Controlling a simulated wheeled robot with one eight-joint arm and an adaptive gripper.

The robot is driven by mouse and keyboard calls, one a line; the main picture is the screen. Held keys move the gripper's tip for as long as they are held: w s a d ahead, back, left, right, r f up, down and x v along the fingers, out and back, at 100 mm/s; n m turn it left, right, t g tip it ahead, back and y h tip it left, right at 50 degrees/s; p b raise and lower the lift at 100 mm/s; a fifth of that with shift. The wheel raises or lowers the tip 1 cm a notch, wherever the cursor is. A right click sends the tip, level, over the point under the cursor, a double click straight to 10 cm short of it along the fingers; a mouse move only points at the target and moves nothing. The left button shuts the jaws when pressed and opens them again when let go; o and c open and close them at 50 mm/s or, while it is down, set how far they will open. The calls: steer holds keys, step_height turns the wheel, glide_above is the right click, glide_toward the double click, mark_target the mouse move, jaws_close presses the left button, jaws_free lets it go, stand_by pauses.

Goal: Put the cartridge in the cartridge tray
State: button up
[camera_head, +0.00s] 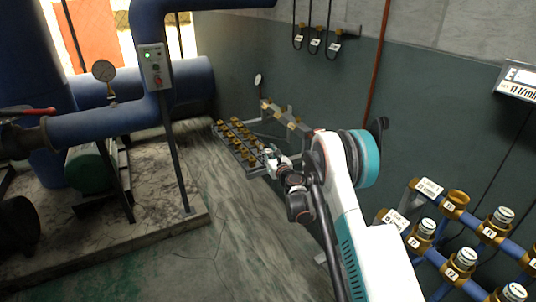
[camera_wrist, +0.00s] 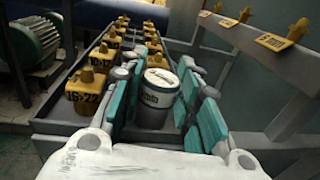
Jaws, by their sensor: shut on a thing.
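The cartridge (camera_wrist: 157,98) is a silver-grey cylinder with a white top and a dark printed label, seen in the wrist view. My gripper (camera_wrist: 160,84) has its teal pads on both sides of the cartridge and is shut on it. The cartridge looks upright, over or in the near end of a grey tray (camera_wrist: 58,128); its base is hidden, so I cannot tell whether it touches the tray. In the head view my gripper (camera_head: 272,156) is at the near end of the tray (camera_head: 257,172), and the cartridge is too small to make out.
Several yellow tagged fittings (camera_wrist: 86,85) stand in rows in the tray. A grey rail with yellow tags (camera_wrist: 272,41) runs along the right, close to my gripper. Blue pipes with brass valves (camera_head: 463,258) line the right wall. The floor (camera_head: 245,240) left of my arm is clear.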

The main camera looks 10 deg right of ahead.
steer(key=o, duration=1.1)
steer(key=shift+f, duration=0.1)
